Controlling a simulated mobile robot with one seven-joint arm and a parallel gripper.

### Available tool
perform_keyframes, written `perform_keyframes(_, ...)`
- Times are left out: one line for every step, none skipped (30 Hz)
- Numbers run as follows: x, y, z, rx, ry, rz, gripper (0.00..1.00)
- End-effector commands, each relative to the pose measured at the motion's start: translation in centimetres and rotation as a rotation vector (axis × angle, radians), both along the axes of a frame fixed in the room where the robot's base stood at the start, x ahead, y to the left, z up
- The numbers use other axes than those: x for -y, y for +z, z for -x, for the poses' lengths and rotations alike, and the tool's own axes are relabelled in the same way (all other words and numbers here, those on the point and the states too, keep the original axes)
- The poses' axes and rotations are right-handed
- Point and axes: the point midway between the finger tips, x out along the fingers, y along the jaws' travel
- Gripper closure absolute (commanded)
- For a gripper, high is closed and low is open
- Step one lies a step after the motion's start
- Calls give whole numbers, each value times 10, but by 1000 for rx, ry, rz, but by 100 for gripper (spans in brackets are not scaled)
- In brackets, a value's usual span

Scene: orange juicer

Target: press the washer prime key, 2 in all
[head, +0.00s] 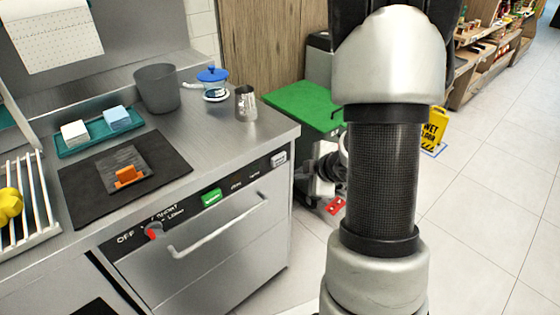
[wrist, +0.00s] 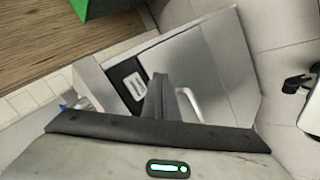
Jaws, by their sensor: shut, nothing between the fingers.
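The washer (head: 220,245) is a steel under-counter machine with a black control strip along its top front edge. The strip has a red-tipped knob, a lit green display (head: 211,197), small labels too blurred to read, and a pale grey key (head: 278,159) at its right end. I cannot read which key is the prime key. In the wrist view, a pale key (wrist: 133,84) shows on the black strip, just left of my gripper (wrist: 159,80). My gripper is shut and empty in front of the washer. Contact with the key cannot be told.
The bar handle (head: 215,232) crosses the washer door below the strip; it also shows beside my fingers in the wrist view (wrist: 188,101). Open floor lies right.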

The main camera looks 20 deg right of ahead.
Motion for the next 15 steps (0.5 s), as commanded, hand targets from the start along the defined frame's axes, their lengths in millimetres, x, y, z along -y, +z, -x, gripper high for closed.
perform_keyframes(-4, 0, -8, 1, 4, 0, 100)
perform_keyframes(-5, 0, -11, 0, 3, 0, 100)
perform_keyframes(-7, 0, -16, 0, 2, 0, 100)
perform_keyframes(-8, 0, -20, 0, 1, 0, 100)
perform_keyframes(-9, 0, -23, 0, 1, 0, 100)
perform_keyframes(-10, 0, -27, 0, 2, 0, 100)
perform_keyframes(-11, 0, -30, 0, 2, 0, 100)
perform_keyframes(-12, 0, -33, 0, 2, 0, 100)
perform_keyframes(-13, 0, -35, -1, 1, -1, 100)
perform_keyframes(-14, 0, -37, -1, 0, -2, 100)
perform_keyframes(-14, 0, -39, -1, 0, -2, 100)
perform_keyframes(-15, 0, -40, -1, 0, -2, 100)
perform_keyframes(-15, 0, -41, -1, 0, -2, 100)
perform_keyframes(-16, 0, -42, 0, -1, -2, 100)
perform_keyframes(-16, 0, -43, 0, -1, -1, 100)
